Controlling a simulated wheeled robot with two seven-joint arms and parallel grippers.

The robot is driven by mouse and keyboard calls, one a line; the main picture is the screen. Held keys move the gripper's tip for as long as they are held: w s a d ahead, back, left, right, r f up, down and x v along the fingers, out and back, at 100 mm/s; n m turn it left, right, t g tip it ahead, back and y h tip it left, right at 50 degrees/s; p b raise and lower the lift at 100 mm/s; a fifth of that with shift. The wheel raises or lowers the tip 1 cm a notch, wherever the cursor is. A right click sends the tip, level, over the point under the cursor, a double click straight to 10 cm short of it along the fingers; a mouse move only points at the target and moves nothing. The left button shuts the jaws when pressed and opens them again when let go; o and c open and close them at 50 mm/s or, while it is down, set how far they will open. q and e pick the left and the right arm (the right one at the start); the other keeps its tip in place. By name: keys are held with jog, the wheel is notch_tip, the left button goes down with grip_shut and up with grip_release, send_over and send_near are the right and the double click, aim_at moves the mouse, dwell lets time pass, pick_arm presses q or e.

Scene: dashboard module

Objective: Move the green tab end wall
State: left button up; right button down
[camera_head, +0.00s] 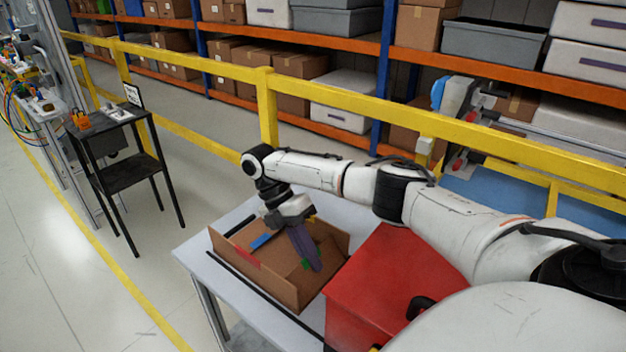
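An open cardboard box (270,280) sits on the white table. It has a red patch (246,258) on its left side and a blue patch (262,240) towards the back. A small green patch (305,264) shows low in the box, beside my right gripper's fingertips. I cannot tell clearly which wall carries it. My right gripper (311,260) points down into the box, its dark purplish fingers close to the green patch and the right part of the box. Whether the fingers are apart or hold a wall is not clear. My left gripper is out of view.
A red box (385,290) stands right of the cardboard box, under my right arm. A dark strip (262,296) lies along the table's front left edge. A yellow rail (200,65) runs behind the table. A black stand (125,170) is at left; bare floor lies between.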

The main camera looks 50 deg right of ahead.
jog(key=shift+w+f+g, duration=0.1)
jog(key=shift+g, duration=0.2)
dwell(0.4)
jog(key=c, duration=2)
grip_release()
jog(key=shift+v, duration=5.15)
